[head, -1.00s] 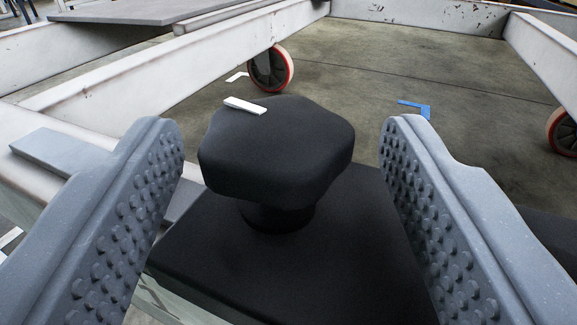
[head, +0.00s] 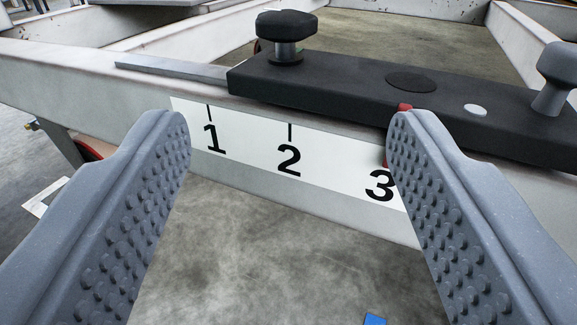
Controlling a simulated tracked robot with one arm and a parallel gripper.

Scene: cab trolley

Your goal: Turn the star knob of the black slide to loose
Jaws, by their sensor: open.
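The black slide (head: 345,84) lies along the top of the white trolley beam. The black star knob (head: 287,25) stands upright on a metal stem at the slide's left end. Its white mark does not show from here. A red pointer (head: 404,107) at the slide's front edge is partly hidden by my right finger, near the number 3. My gripper (head: 290,150) is open and empty. It is in front of the beam, apart from the star knob, which is farther back.
A white scale plate (head: 250,145) numbered 1, 2, 3 is on the beam's front face. A grey bar (head: 170,70) runs out left of the slide. The slide also has a white disc (head: 475,110).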

